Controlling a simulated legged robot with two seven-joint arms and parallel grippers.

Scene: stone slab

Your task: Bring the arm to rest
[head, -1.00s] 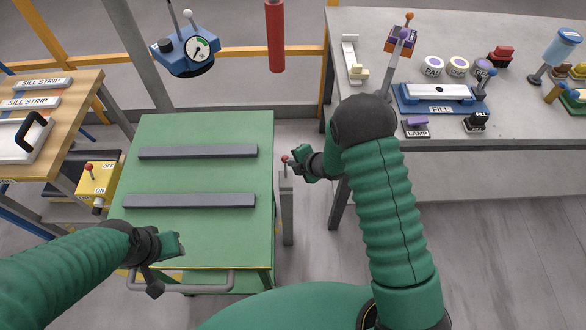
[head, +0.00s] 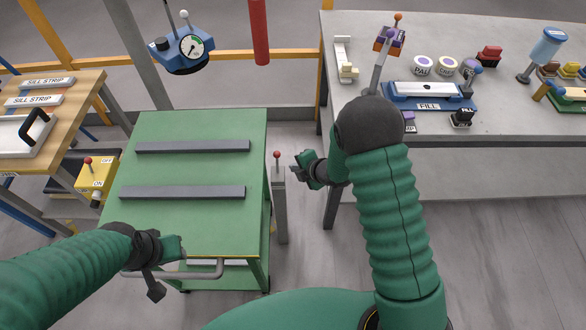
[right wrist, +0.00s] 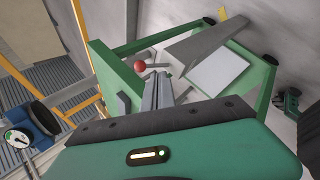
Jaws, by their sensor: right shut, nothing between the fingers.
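My right gripper (head: 300,170) is shut and empty in the head view. It is in the gap between the green cart and the grey bench, just right of a grey post with a red-knobbed lever (head: 277,157), and apart from it. In the right wrist view the red knob (right wrist: 140,66) shows beyond my gripper's fingers. My left gripper (head: 172,250) is over the near left corner of the green cart (head: 190,172), close to its handle; its fingers are too unclear to tell open from shut.
Two grey bars (head: 193,146) lie on the cart. The grey bench (head: 490,125) at right holds a blue FILL fixture (head: 428,97) and several small items. A wooden table (head: 70,95) with sill strips stands at left. A gauge unit (head: 183,50) and a red cylinder (head: 259,32) are at the back.

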